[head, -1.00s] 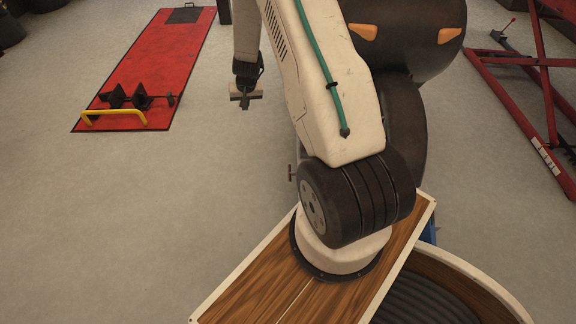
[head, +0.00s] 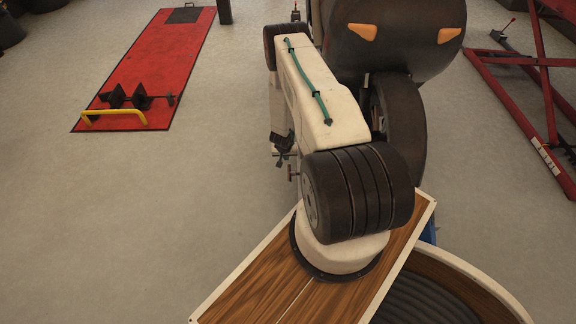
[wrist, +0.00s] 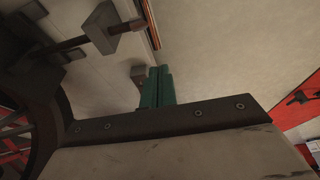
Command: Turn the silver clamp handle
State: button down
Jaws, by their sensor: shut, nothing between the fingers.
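My gripper (head: 284,157) hangs low beside the dark vehicle in the head view, small and partly lost against my arm. In the wrist view, the green fingers of my gripper (wrist: 157,86) are together, with no gap between them. A grey metal rod with a blocky crosspiece (wrist: 108,28) shows at upper left in the wrist view; it looks like the clamp handle, but I cannot be sure. The fingers are apart from that crosspiece in the picture. A small grey block (wrist: 138,73) appears beside the fingertips; whether they touch cannot be told.
The dark motorcycle (head: 395,45) stands just right of my arm, with its wheel (head: 405,120) close by. A red lift platform (head: 160,65) lies at left and a red lift frame (head: 525,90) at right. The floor (head: 130,210) at left is clear.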

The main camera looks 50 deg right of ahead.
aim_at(289, 166)
jog(key=x, duration=0.5)
jog(key=s+x, duration=0.1)
jog(key=x, duration=0.2)
jog(key=shift+a, duration=0.25)
jog(key=shift+a, duration=0.15)
jog(key=shift+d+f, duration=0.1)
jog(key=shift+d, duration=0.1)
